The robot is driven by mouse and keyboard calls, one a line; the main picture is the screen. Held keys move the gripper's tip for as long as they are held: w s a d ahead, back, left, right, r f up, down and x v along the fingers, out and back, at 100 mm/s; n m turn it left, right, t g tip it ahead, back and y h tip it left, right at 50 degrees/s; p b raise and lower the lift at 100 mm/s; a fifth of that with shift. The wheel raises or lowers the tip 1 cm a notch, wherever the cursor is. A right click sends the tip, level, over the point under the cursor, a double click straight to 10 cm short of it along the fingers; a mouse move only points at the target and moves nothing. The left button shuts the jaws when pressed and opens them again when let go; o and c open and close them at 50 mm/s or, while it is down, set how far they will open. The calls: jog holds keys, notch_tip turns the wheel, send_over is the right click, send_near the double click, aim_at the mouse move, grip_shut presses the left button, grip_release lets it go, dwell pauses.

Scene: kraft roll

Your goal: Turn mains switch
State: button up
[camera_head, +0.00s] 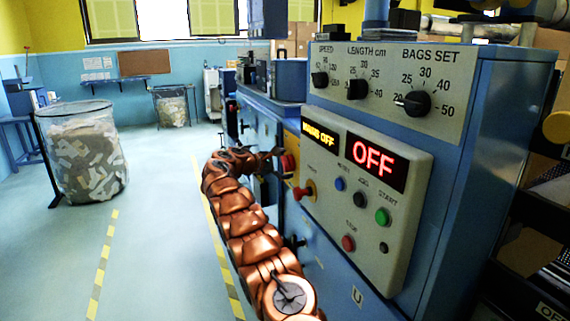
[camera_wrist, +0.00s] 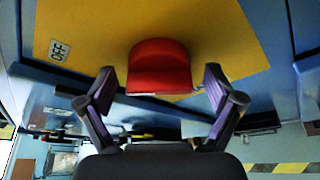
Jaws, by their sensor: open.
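The mains switch is a red knob (camera_wrist: 159,66) on a yellow plate (camera_wrist: 85,22), seen close in the wrist view. An OFF label (camera_wrist: 59,50) is on the plate to its left. In the head view the red switch (camera_head: 287,164) shows on the side of the blue machine, partly hidden by my gripper. My gripper (camera_wrist: 160,78) is open, with one finger on each side of the knob in the wrist view. I see gaps between the fingers and the knob. In the head view my gripper (camera_head: 274,158) is right at the switch.
The grey control panel (camera_head: 365,205) has a yellow display (camera_head: 320,136) that seems to read MAINS OFF, and a red OFF display (camera_head: 376,161). A red emergency knob (camera_head: 304,191) sits near my arm. A wire bin (camera_head: 82,155) stands left; the floor between is clear.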

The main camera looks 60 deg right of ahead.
dwell(0.3)
jog(key=c, duration=1.1)
jog(key=shift+f, duration=0.1)
jog(key=shift+c, duration=0.2)
